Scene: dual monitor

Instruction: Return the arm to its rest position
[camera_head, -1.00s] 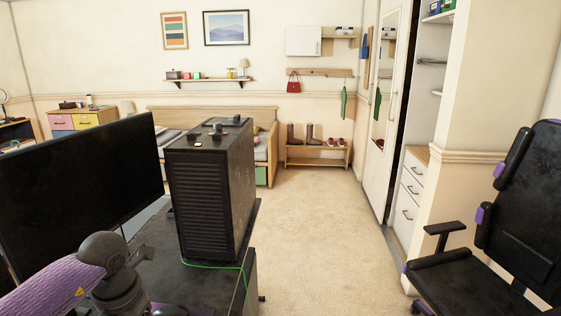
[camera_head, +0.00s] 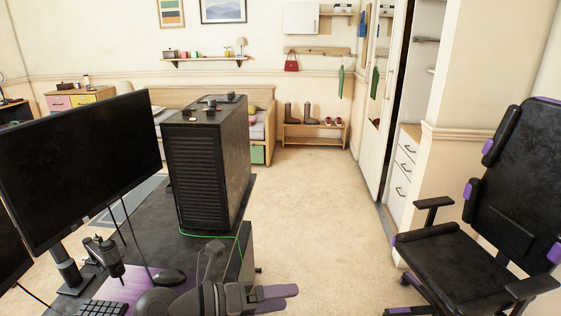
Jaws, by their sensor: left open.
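My left gripper (camera_head: 274,297) shows at the bottom edge of the head view, in front of the near part of the desk. Its purple fingers point to the right and are open, with nothing visible between them. Part of my left arm shows beside it as dark grey, rounded joints; the rest is cut off by the frame. My right arm and right gripper are not in view.
The black desk (camera_head: 142,214) carries a large monitor (camera_head: 80,165), a black computer tower (camera_head: 207,165) with a green cable, a keyboard (camera_head: 103,308) and a mouse (camera_head: 167,277). A black and purple chair (camera_head: 455,270) stands right. Carpet (camera_head: 320,225) between is clear.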

